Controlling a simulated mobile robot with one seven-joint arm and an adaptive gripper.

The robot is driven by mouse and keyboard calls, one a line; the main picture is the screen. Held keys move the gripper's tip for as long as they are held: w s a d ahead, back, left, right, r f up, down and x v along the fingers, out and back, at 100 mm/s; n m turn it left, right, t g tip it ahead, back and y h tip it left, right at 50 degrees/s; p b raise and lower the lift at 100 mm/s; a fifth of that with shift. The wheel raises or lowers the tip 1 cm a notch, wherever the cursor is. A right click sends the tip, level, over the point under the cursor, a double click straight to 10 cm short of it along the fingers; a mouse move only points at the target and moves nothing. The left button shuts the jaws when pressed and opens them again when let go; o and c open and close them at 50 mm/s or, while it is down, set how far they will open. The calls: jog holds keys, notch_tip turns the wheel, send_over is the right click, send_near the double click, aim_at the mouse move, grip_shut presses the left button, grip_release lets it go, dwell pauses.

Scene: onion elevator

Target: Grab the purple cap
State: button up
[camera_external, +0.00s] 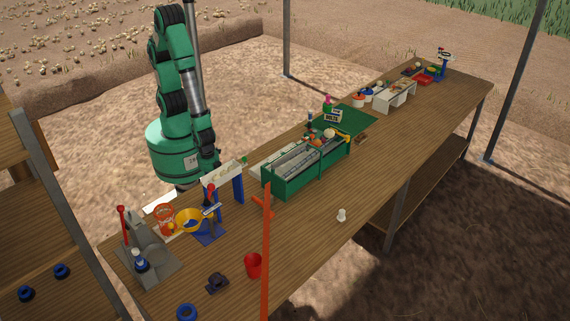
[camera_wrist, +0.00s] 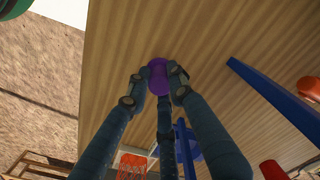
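In the wrist view the purple cap (camera_wrist: 158,78) is at the upper middle, against the wooden table (camera_wrist: 215,25). The fingers of my gripper (camera_wrist: 158,76) converge on it, with one fingertip against its left side and one against its right. A third finger comes up from below it. My gripper looks shut on the cap. I cannot tell whether the cap still touches the table. In the external view my arm hangs over the near left part of the table, and I cannot make out the cap there.
A blue bar (camera_wrist: 275,105) lies to the right of my fingers, and an orange basket (camera_wrist: 131,164) is below. In the external view a yellow bowl (camera_external: 188,218), a green bin (camera_external: 287,184) and a red cup (camera_external: 254,265) stand on the table. Its front right is mostly clear.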

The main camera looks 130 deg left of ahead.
jog(key=shift+c, duration=0.5)
jog(key=shift+r, duration=0.1)
jog(key=shift+r+p, duration=0.35)
jog(key=shift+r, duration=0.5)
notch_tip(320, 180, up, 2)
jog(key=shift+s+r+p, duration=0.1)
jog(key=shift+s+p, duration=0.05)
jog(key=shift+p, duration=0.15)
jog(key=s+a, duration=0.1)
jog(key=s, duration=0.4)
jog(key=s+a+p, duration=0.1)
jog(key=s, duration=0.4)
jog(key=s+a+r+p, duration=0.1)
jog(key=s, duration=0.4)
jog(key=shift+s+a, duration=0.1)
jog(key=shift+s, duration=0.05)
